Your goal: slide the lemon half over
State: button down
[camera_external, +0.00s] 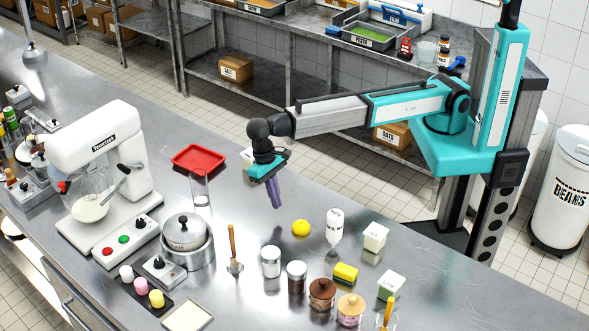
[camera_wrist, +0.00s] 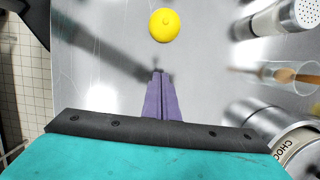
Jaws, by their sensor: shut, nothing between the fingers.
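The lemon half (camera_external: 300,228) is a small yellow dome on the steel worktop, right of my gripper in the external view. In the wrist view the lemon half (camera_wrist: 164,25) sits near the top, just ahead of the fingertips, with a clear gap between. My gripper (camera_external: 276,203) points down above the worktop with its purple fingers shut together and nothing between them. In the wrist view my gripper (camera_wrist: 158,74) also shows its fingers closed. The lemon's underside is hidden.
A white bottle (camera_external: 334,227) stands right of the lemon. A metal-lidded jar (camera_external: 270,262) and other jars stand in front. A glass (camera_external: 200,187), a red tray (camera_external: 199,158) and a lidded pot (camera_external: 187,240) are to the left. The worktop immediately around the lemon is bare.

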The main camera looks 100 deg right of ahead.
jog(key=shift+b+v, duration=0.7)
jog(key=shift+v, duration=2.2)
